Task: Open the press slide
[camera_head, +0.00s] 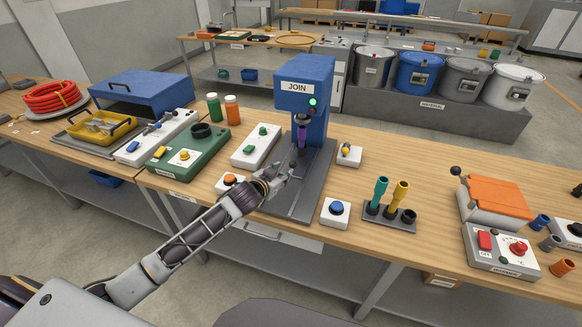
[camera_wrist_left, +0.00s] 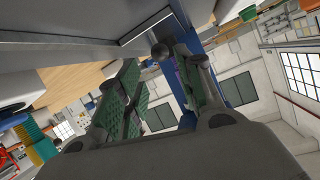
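The blue press (camera_head: 303,85), labelled JOIN, stands on the table with a lit green lamp. My left gripper (camera_head: 281,176) is low over the left side of this track. In the left wrist view its green-padded fingers (camera_wrist_left: 160,85) are apart. A dark round knob (camera_wrist_left: 158,51) shows in the gap near the fingertips; I cannot tell whether they touch it. My right gripper is not in view.
A white box with a blue button (camera_head: 337,210) stands right of the track, and one with an orange button (camera_head: 230,182) at its left, close to my arm.

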